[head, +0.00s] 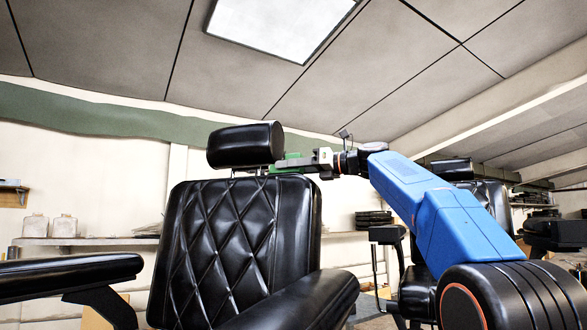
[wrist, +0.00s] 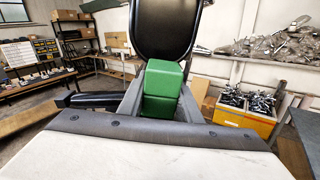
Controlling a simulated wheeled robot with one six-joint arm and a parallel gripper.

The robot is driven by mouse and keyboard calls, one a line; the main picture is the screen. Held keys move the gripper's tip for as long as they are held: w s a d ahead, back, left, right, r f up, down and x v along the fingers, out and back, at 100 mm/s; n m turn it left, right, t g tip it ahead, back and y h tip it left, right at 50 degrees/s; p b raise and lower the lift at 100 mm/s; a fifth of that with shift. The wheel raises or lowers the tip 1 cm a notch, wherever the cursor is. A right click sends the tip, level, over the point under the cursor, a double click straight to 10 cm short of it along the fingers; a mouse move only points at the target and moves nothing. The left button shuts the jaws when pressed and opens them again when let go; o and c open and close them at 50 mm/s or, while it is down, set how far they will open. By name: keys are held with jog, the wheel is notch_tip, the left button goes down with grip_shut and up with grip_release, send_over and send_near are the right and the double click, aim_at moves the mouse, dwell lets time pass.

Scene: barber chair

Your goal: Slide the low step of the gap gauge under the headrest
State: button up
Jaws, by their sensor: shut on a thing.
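The black headrest (head: 245,146) stands on a post above the quilted black backrest (head: 240,240) of the barber chair. In the wrist view the headrest (wrist: 165,28) fills the top middle. The green gap gauge (head: 292,164) is just right of the headrest's lower right edge in the head view. In the wrist view the stepped gauge (wrist: 160,106) sits between the grey fingers, its upper block right at the headrest's lower edge. I cannot tell whether they touch or whether any step is under it. My gripper (head: 305,163) is shut on the gauge, above the backrest's top right corner.
The chair's padded armrests (head: 75,270) lie low in front. A second black chair (head: 490,195) stands behind my blue arm. A wall shelf (head: 90,241) is behind. An orange bin (wrist: 243,118) shows right in the wrist view. The air above the headrest is clear.

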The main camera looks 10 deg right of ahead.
jog(key=shift+w+a, duration=0.2)
jog(key=shift+a, duration=0.2)
jog(key=o, duration=1.3)
jog(key=shift+c, duration=0.2)
jog(key=shift+s+f, duration=0.1)
jog(key=shift+s, duration=0.2)
jog(key=shift+s+d, duration=0.1)
jog(key=shift+s, duration=0.15)
jog(key=shift+w+v, duration=0.25)
jog(key=shift+v, duration=2.95)
jog(key=shift+r, duration=0.2)
jog(key=shift+r, duration=0.1)
